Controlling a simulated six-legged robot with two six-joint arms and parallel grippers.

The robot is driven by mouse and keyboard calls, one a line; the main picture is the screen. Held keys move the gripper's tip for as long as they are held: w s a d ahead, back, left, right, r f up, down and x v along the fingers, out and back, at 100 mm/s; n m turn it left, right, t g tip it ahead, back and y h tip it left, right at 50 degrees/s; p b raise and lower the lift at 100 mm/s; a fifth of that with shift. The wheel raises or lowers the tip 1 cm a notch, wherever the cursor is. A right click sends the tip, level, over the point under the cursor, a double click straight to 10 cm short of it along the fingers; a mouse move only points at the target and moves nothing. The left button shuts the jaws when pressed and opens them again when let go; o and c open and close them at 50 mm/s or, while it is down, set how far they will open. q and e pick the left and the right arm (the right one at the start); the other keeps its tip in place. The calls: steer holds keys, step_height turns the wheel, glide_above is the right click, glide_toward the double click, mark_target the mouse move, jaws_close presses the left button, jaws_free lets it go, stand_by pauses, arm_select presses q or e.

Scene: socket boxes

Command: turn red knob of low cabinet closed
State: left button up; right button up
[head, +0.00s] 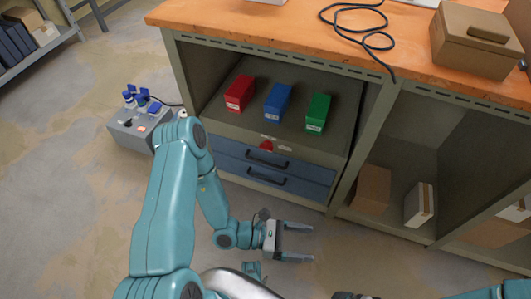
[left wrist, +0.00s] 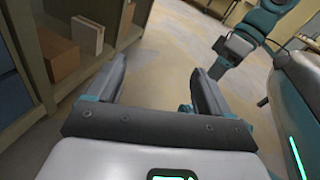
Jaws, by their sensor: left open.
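The low cabinet (head: 187,82) stands under an orange worktop in the head view. Its red knob (head: 266,146) sits at the front edge of the shelf, above two blue drawers, with small labels beside it. My left gripper (head: 306,243) is open and empty, low in front of the cabinet, below and to the right of the knob and apart from it. In the left wrist view its two fingers (left wrist: 155,85) are spread over bare floor; the knob is out of that view. My right gripper cannot be made out at the head view's lower edge.
Red (head: 239,93), blue (head: 277,102) and green (head: 318,112) boxes stand on the shelf. A grey socket box (head: 133,133) with blue plugs lies on the floor at left. The floor before the drawers is clear.

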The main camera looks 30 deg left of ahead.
arm_select(q)
steer(key=w+a+f+n+t+y, duration=0.1)
steer(key=w+a+n+t+y, duration=0.3)
steer(key=w+a+n+t, duration=0.15)
steer(key=n+t+y+b, duration=0.45)
steer(key=n+y, duration=0.25)
steer(key=y, duration=0.8)
glide_toward(265, 149)
steer(key=b+x, duration=0.4)
steer(key=x, duration=0.4)
steer(key=shift+w, duration=0.3)
steer(key=shift+w+r, duration=0.1)
steer(key=shift+w, duration=0.25)
arm_select(e)
step_height(265, 149, down, 8)
steer(key=d, duration=0.1)
steer(key=shift+w+m+t, duration=0.3)
steer(key=shift+w, duration=0.15)
arm_select(q)
steer(key=shift+n, duration=0.25)
steer(key=c, duration=1)
arm_select(e)
steer(key=shift+r, duration=0.1)
